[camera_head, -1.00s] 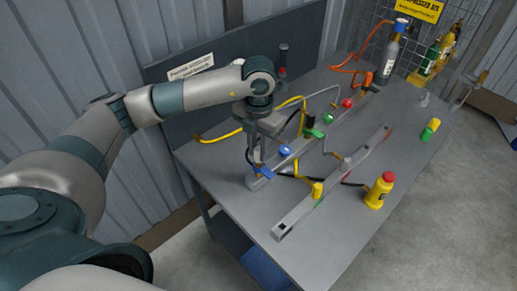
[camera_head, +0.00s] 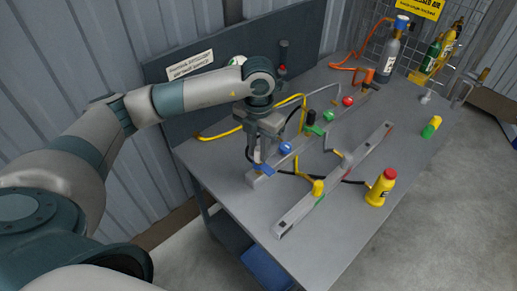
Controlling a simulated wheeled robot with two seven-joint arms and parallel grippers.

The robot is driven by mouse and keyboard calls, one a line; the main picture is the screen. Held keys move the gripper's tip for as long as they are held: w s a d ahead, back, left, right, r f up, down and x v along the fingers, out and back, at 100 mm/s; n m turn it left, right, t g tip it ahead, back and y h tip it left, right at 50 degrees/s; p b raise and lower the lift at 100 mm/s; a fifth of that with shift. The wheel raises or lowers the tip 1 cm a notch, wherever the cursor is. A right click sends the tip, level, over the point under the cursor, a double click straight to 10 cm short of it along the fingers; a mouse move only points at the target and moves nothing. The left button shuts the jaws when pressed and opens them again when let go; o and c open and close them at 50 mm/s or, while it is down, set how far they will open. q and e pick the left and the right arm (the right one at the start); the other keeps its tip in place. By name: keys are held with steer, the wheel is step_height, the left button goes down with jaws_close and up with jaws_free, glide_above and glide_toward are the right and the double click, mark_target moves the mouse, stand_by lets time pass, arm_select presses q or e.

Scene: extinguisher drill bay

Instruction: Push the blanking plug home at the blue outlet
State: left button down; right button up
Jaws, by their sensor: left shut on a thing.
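My left gripper (camera_head: 262,155) reaches down over the near left end of the grey manifold bar (camera_head: 256,181). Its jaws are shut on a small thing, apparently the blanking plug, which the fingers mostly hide. A blue tag (camera_head: 265,169) at the bar end marks the blue outlet, just below the fingertips. I cannot tell whether the plug touches the outlet or how deep it sits. A blue knob (camera_head: 286,148) is just right of the gripper. My right gripper is not in view.
A second grey bar (camera_head: 292,213) lies in front, with a yellow fitting (camera_head: 318,187) beside it. Green (camera_head: 328,116) and red (camera_head: 348,101) knobs, hoses and cylinders lie farther back.

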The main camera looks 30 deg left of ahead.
arm_select(q)
steer(key=shift+f, duration=0.15)
steer(key=c, duration=1.5)
jaws_free()
steer(key=shift+o, duration=0.2)
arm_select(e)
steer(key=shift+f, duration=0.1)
arm_select(q)
steer(key=shift+r, duration=0.55)
step_height(320, 180, up, 4)
steer(key=shift+f+b, duration=0.2)
steer(key=shift+b, duration=0.55)
step_height(320, 180, up, 3)
steer(key=shift+r+b, duration=0.2)
steer(key=shift+b, duration=0.2)
step_height(320, 180, up, 9)
steer(key=b, duration=0.1)
steer(key=shift+r, duration=0.15)
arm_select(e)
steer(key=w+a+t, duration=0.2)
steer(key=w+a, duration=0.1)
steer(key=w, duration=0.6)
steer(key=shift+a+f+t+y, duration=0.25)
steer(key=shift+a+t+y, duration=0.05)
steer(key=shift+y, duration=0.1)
